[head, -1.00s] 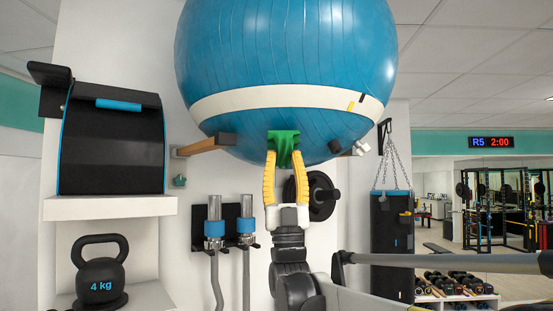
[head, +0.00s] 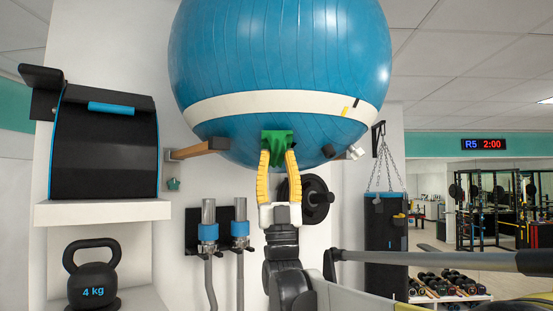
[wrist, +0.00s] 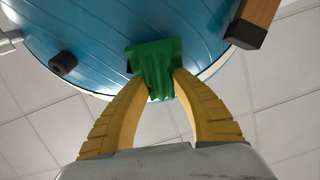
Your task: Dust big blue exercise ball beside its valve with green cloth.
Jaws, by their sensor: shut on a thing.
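The big blue exercise ball (head: 280,55) with a white band (head: 280,104) fills the upper middle of the head view. My gripper (head: 277,160) has its yellow fingers shut on the green cloth (head: 277,143), directly under the ball. In the wrist view the cloth (wrist: 156,62) is against or very near the ball's blue underside (wrist: 95,40); exact contact is hard to tell. A small dark knob (head: 328,150) is on the lower ball, right of the cloth, and also shows in the wrist view (wrist: 63,63). It looks like the valve, but I cannot be sure.
A wooden bracket (head: 200,148) stands out left of the ball's underside; a pale metal piece (head: 355,151) is at its right. A shelf (head: 100,211) and a kettlebell (head: 92,275) are left. A weight plate (head: 316,198) is behind my gripper. A punching bag (head: 385,235) hangs right.

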